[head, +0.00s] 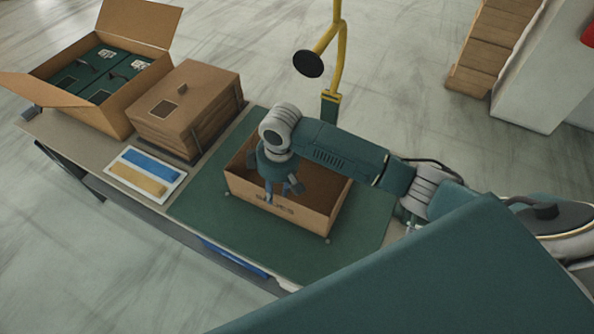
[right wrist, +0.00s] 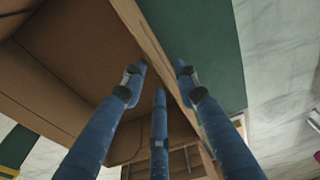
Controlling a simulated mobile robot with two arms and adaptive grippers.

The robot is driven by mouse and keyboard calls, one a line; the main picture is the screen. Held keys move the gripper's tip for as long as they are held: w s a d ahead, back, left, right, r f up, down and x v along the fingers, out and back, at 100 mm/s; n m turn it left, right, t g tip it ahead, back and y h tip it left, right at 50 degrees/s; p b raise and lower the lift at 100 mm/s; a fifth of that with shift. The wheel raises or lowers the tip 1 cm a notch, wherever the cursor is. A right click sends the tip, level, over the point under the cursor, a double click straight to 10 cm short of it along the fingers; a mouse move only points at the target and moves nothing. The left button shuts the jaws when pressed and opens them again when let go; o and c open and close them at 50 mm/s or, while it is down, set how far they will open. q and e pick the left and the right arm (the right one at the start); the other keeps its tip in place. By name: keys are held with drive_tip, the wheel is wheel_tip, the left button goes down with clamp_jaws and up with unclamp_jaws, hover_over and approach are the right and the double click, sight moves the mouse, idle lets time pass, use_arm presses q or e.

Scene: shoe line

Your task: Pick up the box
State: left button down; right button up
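An open brown cardboard box (head: 310,222) with dark print on its front wall stands on a green mat in the head view. It looks empty where its inside shows. My right gripper (head: 283,192) points down at the box's front wall. In the right wrist view, the blue fingers (right wrist: 158,72) are spread on both sides of the box wall (right wrist: 150,42), with gaps visible between fingertips and wall. The right gripper is open. My right arm hides part of the box's back and inside. My left gripper is not in view.
On the table's left are an open carton (head: 118,118) holding green boxes, a stack of flat brown boxes (head: 190,110) and a white tray (head: 128,183) with blue and tan pieces. A yellow post (head: 340,55) stands behind. Wooden crates (head: 490,50) are at back right.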

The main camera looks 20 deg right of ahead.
sight(273, 212)
drive_tip(key=shift+w+a+f+p, duration=0.1)
drive_tip(key=shift+w+f, duration=0.05)
drive_tip(key=shift+f, duration=1.3)
drive_tip(key=shift+w+a+f+p, duration=0.15)
drive_tip(key=shift+w+f, duration=0.05)
drive_tip(key=shift+f, duration=1.2)
drive_tip(key=shift+w+a+f+p, duration=0.1)
drive_tip(key=shift+w+f, duration=0.05)
drive_tip(key=shift+f, duration=1.3)
clamp_jaws()
